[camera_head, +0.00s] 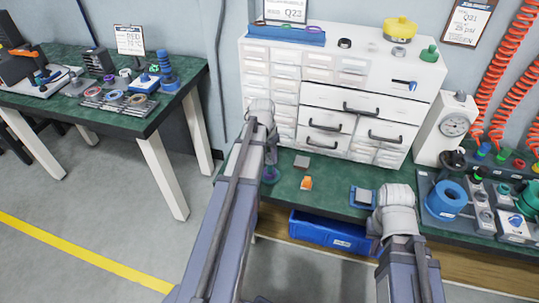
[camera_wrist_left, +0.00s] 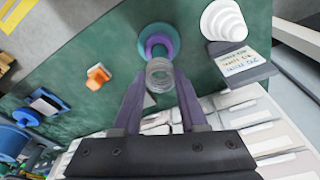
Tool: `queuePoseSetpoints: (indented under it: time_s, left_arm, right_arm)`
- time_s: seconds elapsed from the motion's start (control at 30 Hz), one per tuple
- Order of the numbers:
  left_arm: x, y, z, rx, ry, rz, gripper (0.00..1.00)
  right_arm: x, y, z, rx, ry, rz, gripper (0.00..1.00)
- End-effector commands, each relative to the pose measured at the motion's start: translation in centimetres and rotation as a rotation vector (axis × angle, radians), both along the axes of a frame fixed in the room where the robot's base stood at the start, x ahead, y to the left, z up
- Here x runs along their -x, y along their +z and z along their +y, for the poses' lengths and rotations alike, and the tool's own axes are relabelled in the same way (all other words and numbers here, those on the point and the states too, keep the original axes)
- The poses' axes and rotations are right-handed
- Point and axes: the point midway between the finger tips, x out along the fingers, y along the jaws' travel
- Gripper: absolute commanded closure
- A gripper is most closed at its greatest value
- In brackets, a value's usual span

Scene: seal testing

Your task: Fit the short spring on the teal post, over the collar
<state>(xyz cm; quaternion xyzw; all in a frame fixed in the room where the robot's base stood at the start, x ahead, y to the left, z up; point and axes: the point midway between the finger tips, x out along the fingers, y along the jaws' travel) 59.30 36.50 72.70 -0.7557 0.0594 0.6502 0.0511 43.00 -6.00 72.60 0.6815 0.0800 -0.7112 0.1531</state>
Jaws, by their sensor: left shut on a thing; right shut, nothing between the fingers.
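In the left wrist view my left gripper (camera_wrist_left: 160,88) is shut on a short pale grey coil spring (camera_wrist_left: 159,74). Just beyond the spring stands the teal post (camera_wrist_left: 152,30) with a purple collar (camera_wrist_left: 158,46) around it. The spring overlaps the collar's near edge in this view; I cannot tell whether they touch.
A white stepped cone (camera_wrist_left: 222,22) and a label card (camera_wrist_left: 240,63) stand close to the post. An orange piece (camera_head: 306,183), a small grey block (camera_head: 301,161) and a blue tray (camera_head: 354,199) lie on the green bench. A white drawer cabinet (camera_head: 330,95) stands behind.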

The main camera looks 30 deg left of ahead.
Motion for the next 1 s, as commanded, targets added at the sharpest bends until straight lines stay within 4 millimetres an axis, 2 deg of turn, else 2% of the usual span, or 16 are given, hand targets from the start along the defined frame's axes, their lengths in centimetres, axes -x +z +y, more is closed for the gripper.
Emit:
queuePoseSetpoints:
  time_s: [0.27,0.3,0.6,0.87,1.0]
  left_arm:
    - [0.0,-0.7,0.0,0.000,0.000,0.000,1.00]
    - [0.0,-0.7,0.0,0.000,0.000,0.000,0.57]
    - [0.0,-0.6,0.0,0.000,0.000,0.000,0.23]
    - [0.0,-0.5,0.0,0.000,0.000,0.000,0.23]
    - [0.0,0.3,0.0,0.000,0.000,0.000,0.23]
  right_arm:
    - [0.0,-0.7,0.0,0.000,0.000,0.000,1.00]
    - [0.0,-0.7,0.0,0.000,0.000,0.000,1.00]
    - [0.0,-0.6,0.0,0.000,0.000,0.000,1.00]
    - [0.0,-0.5,0.0,0.000,0.000,0.000,1.00]
    - [0.0,0.3,0.0,0.000,0.000,0.000,1.00]
